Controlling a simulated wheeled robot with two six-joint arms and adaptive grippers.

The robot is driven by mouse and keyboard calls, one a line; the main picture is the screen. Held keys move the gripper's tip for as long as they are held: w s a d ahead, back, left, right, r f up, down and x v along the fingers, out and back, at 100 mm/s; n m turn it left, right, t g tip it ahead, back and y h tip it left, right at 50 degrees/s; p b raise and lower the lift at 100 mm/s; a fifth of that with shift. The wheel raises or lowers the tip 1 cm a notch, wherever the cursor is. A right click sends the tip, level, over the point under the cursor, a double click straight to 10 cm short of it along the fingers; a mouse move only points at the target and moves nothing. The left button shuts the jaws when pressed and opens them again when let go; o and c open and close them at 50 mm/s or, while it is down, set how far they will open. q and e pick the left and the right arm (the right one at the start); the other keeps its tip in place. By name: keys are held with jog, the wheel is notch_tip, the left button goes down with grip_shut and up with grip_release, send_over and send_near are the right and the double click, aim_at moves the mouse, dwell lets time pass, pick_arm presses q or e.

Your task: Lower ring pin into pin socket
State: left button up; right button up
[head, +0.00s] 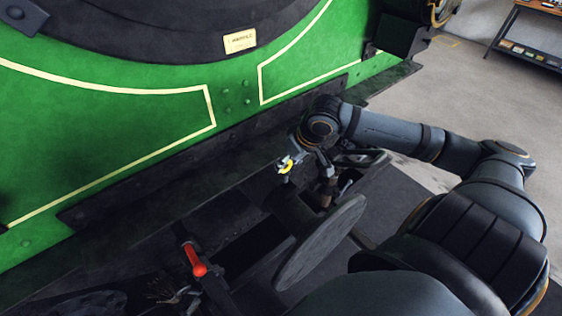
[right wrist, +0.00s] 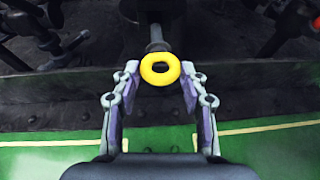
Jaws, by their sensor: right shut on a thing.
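The ring pin's yellow ring (head: 286,165) shows in the head view in front of the green tram panel, above dark coupling parts. My right gripper (head: 291,161) is shut on it from above. In the right wrist view the yellow ring (right wrist: 148,69) sits between the fingertips of my right gripper (right wrist: 160,72). A grey shaft (right wrist: 155,38) runs away from the ring there. The pin socket is not clearly visible; I cannot tell whether the pin's lower end is inside it. My left gripper is not in view.
A grey round buffer disc (head: 320,243) stands close below my right gripper. A red-handled lever (head: 195,260) is at the lower left. The green tram panel (head: 110,120) rises behind. Open floor (head: 480,105) lies to the right, with a workbench (head: 530,40) beyond.

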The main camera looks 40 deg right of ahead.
aim_at(288, 173)
jog(key=shift+f, duration=0.2)
jog(key=shift+f+b, duration=1.85)
jog(key=shift+f, duration=0.4)
jog(key=shift+f, duration=0.15)
jog(key=shift+c, duration=0.6)
jog(key=shift+f+b, duration=0.55)
jog(key=shift+f, duration=0.05)
jog(key=shift+f, duration=0.1)
jog(key=o, duration=1.4)
